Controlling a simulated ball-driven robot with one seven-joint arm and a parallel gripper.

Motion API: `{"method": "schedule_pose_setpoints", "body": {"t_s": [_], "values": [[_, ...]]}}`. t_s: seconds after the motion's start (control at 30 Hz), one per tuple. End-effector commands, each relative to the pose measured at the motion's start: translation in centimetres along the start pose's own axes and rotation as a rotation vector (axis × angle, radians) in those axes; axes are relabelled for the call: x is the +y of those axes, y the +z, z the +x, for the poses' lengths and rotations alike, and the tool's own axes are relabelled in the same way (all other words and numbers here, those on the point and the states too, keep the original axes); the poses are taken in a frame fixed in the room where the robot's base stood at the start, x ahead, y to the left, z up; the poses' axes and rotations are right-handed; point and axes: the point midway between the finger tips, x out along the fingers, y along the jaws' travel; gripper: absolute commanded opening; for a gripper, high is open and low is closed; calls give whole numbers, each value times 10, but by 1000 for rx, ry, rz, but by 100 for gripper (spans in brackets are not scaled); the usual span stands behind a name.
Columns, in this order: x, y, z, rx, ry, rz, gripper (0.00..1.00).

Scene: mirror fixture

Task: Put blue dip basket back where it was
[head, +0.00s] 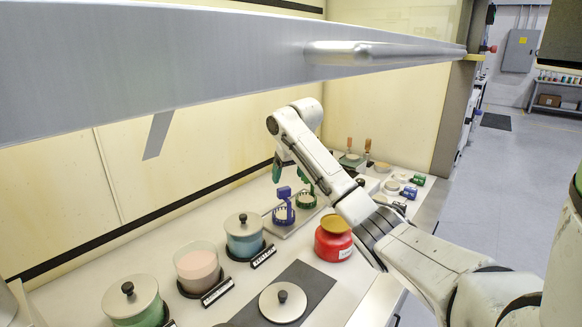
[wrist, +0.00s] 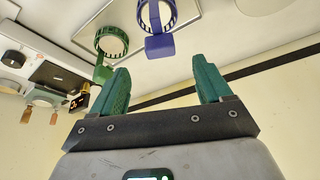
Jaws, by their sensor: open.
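The blue dip basket (head: 284,213) is a ring-shaped basket with an upright blue handle, standing on a flat tray (head: 289,231) at the middle of the bench. In the wrist view the blue basket (wrist: 170,17) is at the top centre, its blue handle block towards the fingers. The green dip basket (head: 306,200) stands close beside it, and also shows in the wrist view (wrist: 112,40). My gripper (head: 291,173) is open and empty, above and behind the two baskets. Its green fingers (wrist: 162,70) are apart, with nothing between them.
A lidded blue-green jar (head: 244,245), an open pink jar (head: 197,267) and a lidded green jar (head: 133,303) line the bench's left side. A loose lid (head: 284,305) lies on a dark mat (head: 310,281). A red container (head: 333,246) stands near my arm. A metal sash (head: 230,60) crosses above.

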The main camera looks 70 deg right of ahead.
Motion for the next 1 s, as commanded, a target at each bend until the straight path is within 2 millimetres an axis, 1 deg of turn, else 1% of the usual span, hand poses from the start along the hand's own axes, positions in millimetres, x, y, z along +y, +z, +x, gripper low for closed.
{"method": "schedule_pose_setpoints", "body": {"t_s": [0.03, 0.1, 0.2, 0.3, 1.0], "values": [[0, 0, -9, 4, -1, -1, 78], [-1, -1, -18, 3, -1, -1, 78], [-1, 0, -29, 1, -1, -1, 78], [0, 0, -34, 0, 0, -1, 78], [0, 0, -36, 0, 0, 0, 78]]}}
